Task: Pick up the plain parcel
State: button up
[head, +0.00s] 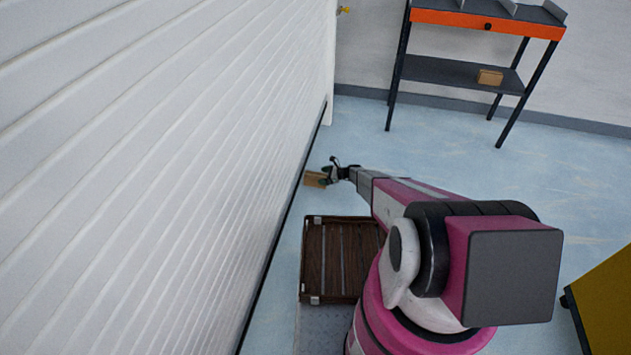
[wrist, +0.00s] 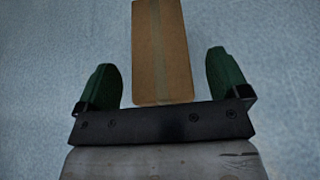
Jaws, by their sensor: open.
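A plain brown parcel (head: 315,179) lies on the floor close to the white slatted wall in the head view. My gripper (head: 328,175) is at the parcel's right side in the head view. In the wrist view my gripper (wrist: 165,82) is open, with one green finger on each side of the parcel's near end. Gaps show between both fingers and the parcel.
The white slatted wall (head: 170,130) runs close along the left. A brown slatted tray (head: 312,262) lies nearer my base. A workbench (head: 470,20) with another small box (head: 490,77) on its lower shelf stands at the back. Floor to the right is clear up to a yellow object (head: 608,300).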

jog(key=shift+x, duration=1)
jog(key=c, duration=1.1)
jog(key=shift+r, duration=0.1)
